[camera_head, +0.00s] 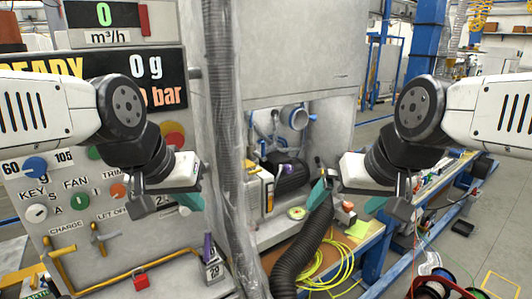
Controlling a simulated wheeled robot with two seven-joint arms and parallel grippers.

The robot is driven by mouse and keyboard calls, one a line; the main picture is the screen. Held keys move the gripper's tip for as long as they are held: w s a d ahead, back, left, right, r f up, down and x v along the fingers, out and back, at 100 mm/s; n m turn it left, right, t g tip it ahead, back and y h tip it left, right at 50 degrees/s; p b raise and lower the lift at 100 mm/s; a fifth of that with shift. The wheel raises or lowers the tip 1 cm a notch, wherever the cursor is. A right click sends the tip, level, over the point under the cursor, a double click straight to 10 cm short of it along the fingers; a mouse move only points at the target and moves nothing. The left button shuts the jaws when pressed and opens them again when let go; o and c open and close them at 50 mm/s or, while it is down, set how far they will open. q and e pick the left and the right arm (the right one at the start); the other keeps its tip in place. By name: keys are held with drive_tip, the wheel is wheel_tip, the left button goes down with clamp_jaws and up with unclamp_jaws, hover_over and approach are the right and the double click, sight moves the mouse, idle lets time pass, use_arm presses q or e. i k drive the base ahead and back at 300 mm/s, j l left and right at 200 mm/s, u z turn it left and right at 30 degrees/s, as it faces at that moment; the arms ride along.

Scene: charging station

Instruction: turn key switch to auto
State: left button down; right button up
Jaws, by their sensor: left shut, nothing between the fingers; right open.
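The control panel (22,180) stands at the left of the head view. Below its KEY label is a round pale switch (37,213), which I take to be the key switch. A letter A shows just to its right. The key's pointing direction is too small to tell. My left gripper (168,201) is shut and empty, in front of the panel's right part, to the right of the switch and apart from it. It partly hides the panel's controls there. My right gripper (362,196) is open and empty, far right of the panel, above the workbench.
Yellowish valve levers (99,237) stick out below. A wrapped vertical pipe (222,130) and a black hose (300,250) stand between my grippers.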

sight(35, 214)
drive_tip(key=k+j+u, duration=0.45)
drive_tip(key=j, duration=0.15)
drive_tip(key=k+j+u, duration=0.25)
drive_tip(key=i+j, duration=0.05)
drive_tip(key=i, duration=0.05)
